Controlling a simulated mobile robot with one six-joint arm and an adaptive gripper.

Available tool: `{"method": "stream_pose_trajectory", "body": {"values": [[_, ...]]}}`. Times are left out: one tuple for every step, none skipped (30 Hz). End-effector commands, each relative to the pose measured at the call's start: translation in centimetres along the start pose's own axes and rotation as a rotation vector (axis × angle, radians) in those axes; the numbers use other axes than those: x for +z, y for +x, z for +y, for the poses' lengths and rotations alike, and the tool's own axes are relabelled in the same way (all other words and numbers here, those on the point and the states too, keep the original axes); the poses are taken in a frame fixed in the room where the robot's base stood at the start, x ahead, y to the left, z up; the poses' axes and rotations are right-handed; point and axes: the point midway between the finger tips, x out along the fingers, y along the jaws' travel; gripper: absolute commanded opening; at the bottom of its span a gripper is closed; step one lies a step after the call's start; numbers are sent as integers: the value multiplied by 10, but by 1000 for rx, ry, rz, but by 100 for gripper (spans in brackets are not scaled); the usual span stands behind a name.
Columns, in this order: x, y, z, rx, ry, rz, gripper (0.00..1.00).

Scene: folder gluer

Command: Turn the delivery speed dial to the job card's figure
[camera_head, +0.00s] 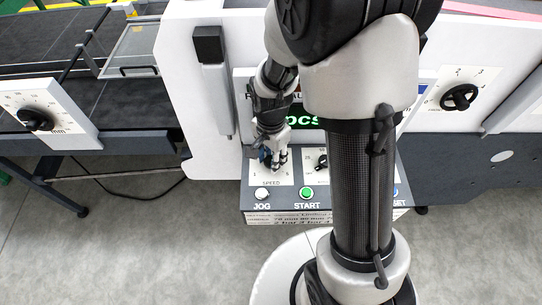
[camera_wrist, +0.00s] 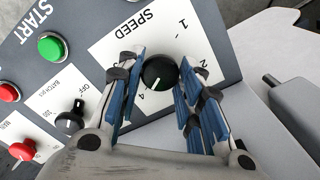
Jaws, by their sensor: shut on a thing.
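The speed dial (camera_wrist: 160,72) is a round dark knob with a white pointer line on a white plate marked SPEED (camera_wrist: 130,38). In the wrist view the plate appears upside down, with 1, 2 and 4 readable. The pointer slants down and slightly left, toward the 4. My gripper (camera_wrist: 159,80) is shut on the dial, with blue-padded fingers on either side. In the head view my gripper (camera_head: 273,158) is at the SPEED plate (camera_head: 270,177) and hides most of the dial. A printed card strip (camera_head: 290,217) below the buttons is partly covered and its figures are mostly unreadable.
Beside the dial are the green START button (camera_wrist: 51,47), a dark batch knob (camera_wrist: 70,122), a red button (camera_wrist: 8,92) and a red knob (camera_wrist: 24,150). A white JOG button (camera_head: 262,194) sits below the plate. My arm covers the panel's middle.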

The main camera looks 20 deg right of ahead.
Motion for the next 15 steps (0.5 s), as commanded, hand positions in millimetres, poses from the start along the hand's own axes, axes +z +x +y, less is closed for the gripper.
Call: {"method": "stream_pose_trajectory", "body": {"values": [[0, 0, 0, -1, 0, 0, 10], [0, 0, 0, -1, -1, 0, 10], [0, 0, 0, -1, -1, 0, 10], [0, 0, 0, 0, -1, 0, 34], [0, 0, 0, 0, -1, 0, 36], [0, 0, 0, 0, -1, 0, 39], [0, 0, 0, 0, -1, 0, 41], [0, 0, 0, 0, -1, 0, 43], [0, 0, 0, 0, -1, 0, 45], [0, 0, 0, 0, -1, 0, 47], [0, 0, 0, 0, -1, 0, 49], [0, 0, 0, 0, -1, 0, 52], [0, 0, 0, 0, -1, 0, 54], [0, 0, 0, 0, -1, 0, 54], [0, 0, 0, 0, -1, 0, 54]]}}
